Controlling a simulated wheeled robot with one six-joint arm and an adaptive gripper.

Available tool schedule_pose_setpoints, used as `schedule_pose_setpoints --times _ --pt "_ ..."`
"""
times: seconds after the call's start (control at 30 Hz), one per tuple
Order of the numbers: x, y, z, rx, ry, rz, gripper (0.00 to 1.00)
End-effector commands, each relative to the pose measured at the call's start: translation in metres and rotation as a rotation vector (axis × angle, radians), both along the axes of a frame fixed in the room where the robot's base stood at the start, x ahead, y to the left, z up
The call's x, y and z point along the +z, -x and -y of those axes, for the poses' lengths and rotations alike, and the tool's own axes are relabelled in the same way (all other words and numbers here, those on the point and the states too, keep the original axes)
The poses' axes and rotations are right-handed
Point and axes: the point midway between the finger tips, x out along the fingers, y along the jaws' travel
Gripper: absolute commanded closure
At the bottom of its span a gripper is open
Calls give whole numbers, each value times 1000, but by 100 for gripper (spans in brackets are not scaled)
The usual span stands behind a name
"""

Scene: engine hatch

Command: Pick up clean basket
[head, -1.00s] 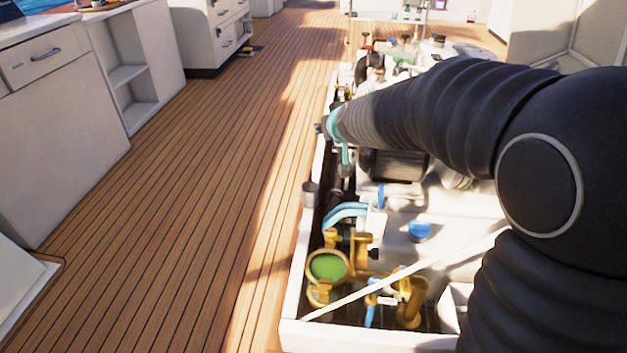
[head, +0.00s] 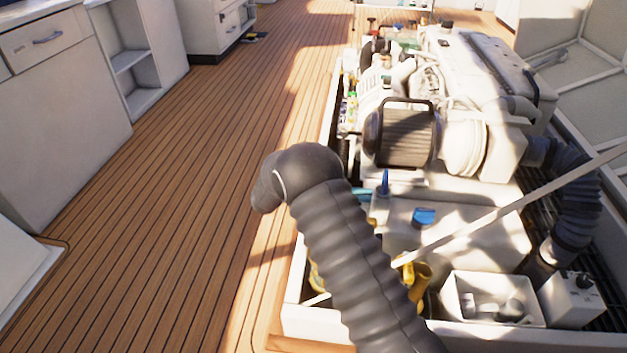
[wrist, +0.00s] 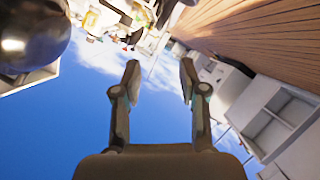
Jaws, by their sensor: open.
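My gripper (wrist: 160,78) is open, with nothing between its fingers in the wrist view. In the head view my dark ribbed arm rises over the front left of the engine hatch and bends at its top; the gripper itself cannot be made out there. No basket can be clearly recognised now. The small grey cup seen earlier on the hatch's left rim is hidden behind my arm. Of the brass strainer parts, only bits show beside the arm, such as the yellow body (head: 417,280) at its right.
The open hatch holds an engine (head: 480,75) and a white tank with a blue cap (head: 424,216). A pale rod (head: 500,212) crosses it diagonally. An open white box (head: 455,298) with grey items stands at the front. The wooden deck (head: 180,200) at left is clear.

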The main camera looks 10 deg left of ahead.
Motion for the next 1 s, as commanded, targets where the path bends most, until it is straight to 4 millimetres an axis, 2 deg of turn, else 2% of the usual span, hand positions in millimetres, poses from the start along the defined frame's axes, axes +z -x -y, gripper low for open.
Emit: schedule_pose_setpoints --times 0.17,0.5,0.77,1.0 --pt "-12 -12 4 -11 13 2 58" --pt "-30 -65 19 -8 12 1 58" --pt "-35 -80 24 -7 13 1 58" --pt "-47 -108 35 -9 11 2 58"
